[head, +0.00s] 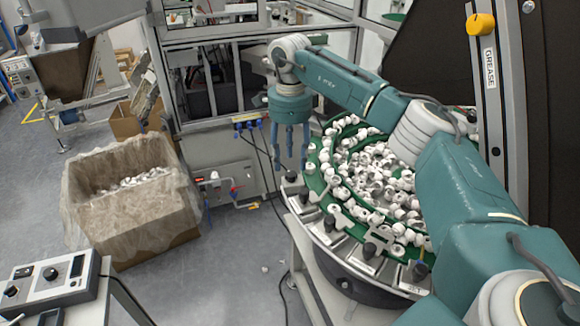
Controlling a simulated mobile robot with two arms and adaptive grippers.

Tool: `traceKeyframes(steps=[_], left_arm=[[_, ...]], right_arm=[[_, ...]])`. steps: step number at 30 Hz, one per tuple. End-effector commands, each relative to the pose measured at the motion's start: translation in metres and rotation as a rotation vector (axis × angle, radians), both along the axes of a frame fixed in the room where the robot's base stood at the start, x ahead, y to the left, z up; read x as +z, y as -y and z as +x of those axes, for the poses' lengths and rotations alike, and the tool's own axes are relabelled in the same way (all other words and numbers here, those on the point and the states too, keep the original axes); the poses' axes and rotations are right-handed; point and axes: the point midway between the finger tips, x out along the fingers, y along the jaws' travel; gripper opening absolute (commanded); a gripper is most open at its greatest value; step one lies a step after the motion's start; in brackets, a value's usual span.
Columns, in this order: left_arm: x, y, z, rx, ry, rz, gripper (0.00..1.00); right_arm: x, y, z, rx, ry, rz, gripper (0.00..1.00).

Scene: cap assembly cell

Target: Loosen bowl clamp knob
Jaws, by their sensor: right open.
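The feeder bowl (325,180) has a green track full of white caps. Black clamp knobs stand around its near rim: one (291,177) at the left edge, others at the front left (330,222) and front (369,250). My right gripper (290,166) points down, open, with its blue fingers spread just above or around the left-edge knob. I cannot tell whether the fingers touch it. My right arm crosses over the bowl from the right and hides part of its far and right side. My left gripper is not in view.
A cardboard box (150,245) with a plastic liner and some white caps stands on the floor at left. A control box (50,285) with black knobs sits at the lower left. A machine frame and cables stand behind the gripper. A yellow grease knob (481,24) is upper right.

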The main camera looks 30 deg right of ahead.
Motion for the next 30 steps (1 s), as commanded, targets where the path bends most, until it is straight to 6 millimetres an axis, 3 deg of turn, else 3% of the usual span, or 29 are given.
traceKeyframes(steps=[6,12,30], left_arm=[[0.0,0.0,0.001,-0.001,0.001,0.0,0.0],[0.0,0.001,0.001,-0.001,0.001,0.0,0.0],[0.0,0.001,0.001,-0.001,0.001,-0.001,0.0]], right_arm=[[0.049,-0.001,0.001,0.0,0.005,0.0,0.46],[0.074,-0.001,0.001,0.001,0.004,0.0,0.46],[0.08,0.0,0.001,0.001,0.002,0.0,0.46]])
